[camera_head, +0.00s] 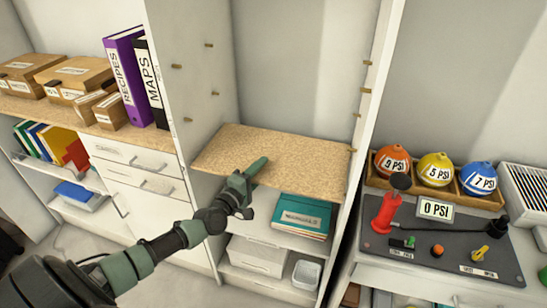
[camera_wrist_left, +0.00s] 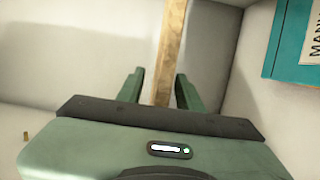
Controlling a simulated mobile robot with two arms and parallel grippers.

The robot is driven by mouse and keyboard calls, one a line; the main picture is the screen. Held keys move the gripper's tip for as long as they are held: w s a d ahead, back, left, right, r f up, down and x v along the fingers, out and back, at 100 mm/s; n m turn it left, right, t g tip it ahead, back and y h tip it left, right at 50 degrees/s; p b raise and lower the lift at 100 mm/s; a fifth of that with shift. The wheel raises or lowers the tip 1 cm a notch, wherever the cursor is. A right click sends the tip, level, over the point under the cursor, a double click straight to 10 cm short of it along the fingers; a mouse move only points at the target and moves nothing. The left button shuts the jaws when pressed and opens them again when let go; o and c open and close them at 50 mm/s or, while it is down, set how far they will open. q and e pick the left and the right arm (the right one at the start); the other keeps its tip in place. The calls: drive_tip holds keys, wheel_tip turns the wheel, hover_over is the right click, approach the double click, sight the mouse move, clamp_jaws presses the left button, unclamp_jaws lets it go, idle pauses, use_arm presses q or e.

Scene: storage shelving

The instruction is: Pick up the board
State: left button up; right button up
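The board (camera_head: 300,157) is a tan, speckled panel lying across the open bay of the white shelf unit. In the left wrist view its narrow front edge (camera_wrist_left: 169,50) runs between my finger pads. My left gripper (camera_head: 252,175) is at the front edge of the board, left of its middle. Its green fingers (camera_wrist_left: 160,88) are apart, one on each side of the edge, with a visible gap on the left side. The far part of the board is hidden in the wrist view. My right gripper is not in view.
Small pegs (camera_head: 176,66) stick out of the bay's side walls. Teal manuals (camera_head: 302,216) lie on the shelf below, right of my gripper. Binders (camera_head: 124,75) and boxes stand on the left unit. A bench with a pump (camera_head: 385,212) and coloured balls stands right.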

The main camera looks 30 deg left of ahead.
use_arm(q)
clamp_jaws()
idle(1.2)
drive_tip(key=shift+r, duration=0.1)
